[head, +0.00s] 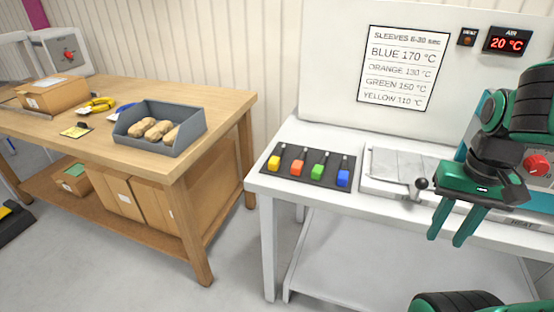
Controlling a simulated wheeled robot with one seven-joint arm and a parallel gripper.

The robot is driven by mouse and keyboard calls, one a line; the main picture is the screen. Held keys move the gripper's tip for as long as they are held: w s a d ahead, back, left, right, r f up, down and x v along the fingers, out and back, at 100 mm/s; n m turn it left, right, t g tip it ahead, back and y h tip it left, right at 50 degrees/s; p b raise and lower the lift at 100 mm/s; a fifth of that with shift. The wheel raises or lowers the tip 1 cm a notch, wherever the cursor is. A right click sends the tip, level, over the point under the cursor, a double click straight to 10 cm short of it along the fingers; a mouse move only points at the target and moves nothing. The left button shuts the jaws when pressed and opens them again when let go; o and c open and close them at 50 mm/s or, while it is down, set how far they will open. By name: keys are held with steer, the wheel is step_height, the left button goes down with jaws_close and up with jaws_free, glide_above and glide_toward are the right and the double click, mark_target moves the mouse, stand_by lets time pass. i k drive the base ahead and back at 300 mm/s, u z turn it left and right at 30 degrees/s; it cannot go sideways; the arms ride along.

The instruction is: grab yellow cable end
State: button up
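The yellow cable end (274,163) sits at the left end of a row on a dark rack (308,181), near the left edge of the white bench. To its right are an orange one (297,168), a green one (319,172) and a blue one (343,178). Each has a short dark upright piece with a pale top behind it. My gripper (446,240) is at the right, well away from the yellow end. Its two green fingers point down, apart, with nothing between them.
A grey-white device (398,168) with a black-knobbed lever (421,184) stands between the rack and my gripper. A sign (403,66) hangs behind. A wooden table (232,104) at left holds a grey bin (187,136). A gap separates the tables.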

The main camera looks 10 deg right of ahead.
mark_target(275, 163)
steer(key=z, duration=3.4)
steer(key=k, duration=1.75)
steer(key=u, duration=1.35)
